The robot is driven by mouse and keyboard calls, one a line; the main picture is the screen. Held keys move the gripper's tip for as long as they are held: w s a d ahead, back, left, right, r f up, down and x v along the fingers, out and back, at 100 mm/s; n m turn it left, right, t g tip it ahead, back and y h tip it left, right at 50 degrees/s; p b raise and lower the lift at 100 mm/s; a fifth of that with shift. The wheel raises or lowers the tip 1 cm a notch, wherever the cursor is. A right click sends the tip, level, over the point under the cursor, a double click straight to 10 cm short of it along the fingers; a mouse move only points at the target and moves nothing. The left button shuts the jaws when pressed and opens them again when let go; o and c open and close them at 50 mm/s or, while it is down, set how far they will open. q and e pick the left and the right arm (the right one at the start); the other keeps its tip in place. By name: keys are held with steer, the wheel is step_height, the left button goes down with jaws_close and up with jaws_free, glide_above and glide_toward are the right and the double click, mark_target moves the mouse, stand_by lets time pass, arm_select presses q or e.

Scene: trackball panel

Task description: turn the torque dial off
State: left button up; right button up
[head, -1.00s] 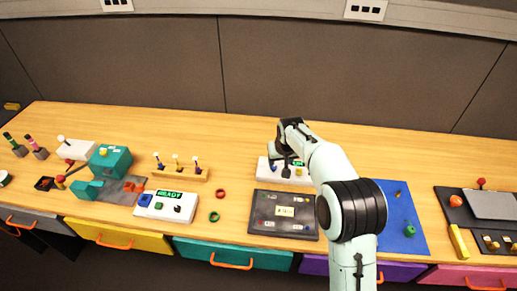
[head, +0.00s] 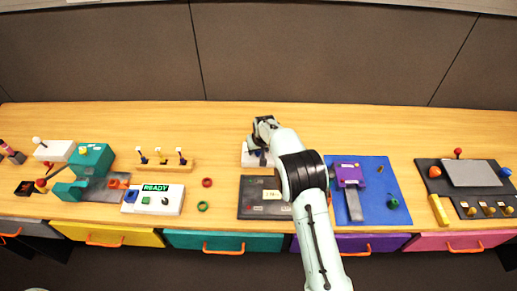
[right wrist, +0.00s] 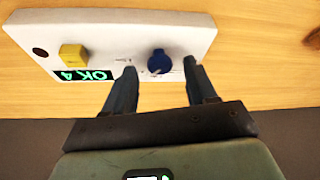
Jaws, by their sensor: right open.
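A white panel (right wrist: 105,35) shows in the right wrist view with a round blue dial (right wrist: 158,62), a yellow knob (right wrist: 73,56) and a dark display with green characters that look like OK 4. Small lettering by the blue dial is too small to read, so I cannot confirm it is the torque dial. My right gripper (right wrist: 160,68) is open, one fingertip on each side of the blue dial, with visible gaps. In the head view my right gripper (head: 262,148) covers much of this white panel (head: 247,159). My left gripper is not in view.
A dark tray (head: 250,208) lies just in front of the panel. A blue mat (head: 378,212) with a purple device (head: 348,174) is to the right. Another white panel (head: 171,205) reading READY, with a blue knob, stands left. Bare wood lies behind the panel.

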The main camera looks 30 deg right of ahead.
steer(key=shift+w+f, duration=0.2)
steer(key=shift+f, duration=0.2)
steer(key=c, duration=1.1)
steer(key=shift+o, duration=0.2)
